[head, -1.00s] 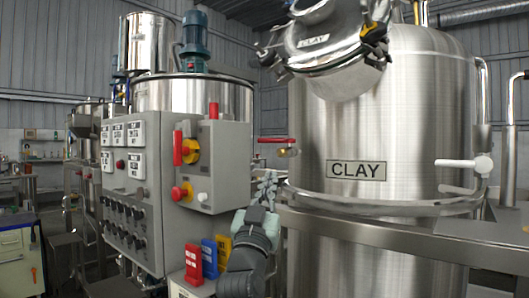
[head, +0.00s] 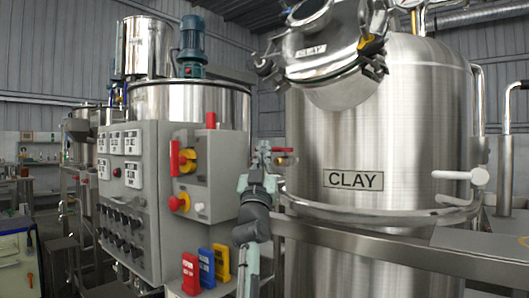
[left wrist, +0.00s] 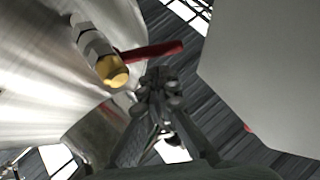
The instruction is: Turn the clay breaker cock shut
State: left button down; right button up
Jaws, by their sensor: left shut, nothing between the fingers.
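The red-handled brass cock (head: 284,160) sits on the left side of the steel tank labelled CLAY (head: 420,130). Its red lever (head: 284,150) is partly hidden behind my left gripper in the head view. In the left wrist view the brass end (left wrist: 113,72) shows with the red lever (left wrist: 155,50) lying across, pointing right. My left gripper (head: 263,152) is upright beside the cock, shut and empty. In the left wrist view its fingertips (left wrist: 160,80) lie just below the lever; I cannot tell whether they touch it. My right gripper is not in view.
A grey control cabinet (head: 150,240) with a red-yellow switch (head: 183,158) and buttons stands left of the left gripper. Red, blue and yellow tags (head: 206,268) stand low in front. A steel rail (head: 380,250) crosses before the tank. A white-handled valve (head: 462,175) is on its right.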

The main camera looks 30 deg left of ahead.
pick_arm(q)
jog(key=shift+w+a+f, duration=0.1)
jog(key=shift+w+f, duration=0.1)
jog(key=shift+w, duration=0.05)
jog(key=shift+a+m+h, duration=0.1)
jog(key=shift+m+h, duration=0.2)
jog(key=shift+h, duration=0.1)
jog(key=shift+w+a+m+t+h+b, duration=0.15)
jog(key=shift+m+t+h+b, duration=0.2)
jog(key=shift+h, duration=0.35)
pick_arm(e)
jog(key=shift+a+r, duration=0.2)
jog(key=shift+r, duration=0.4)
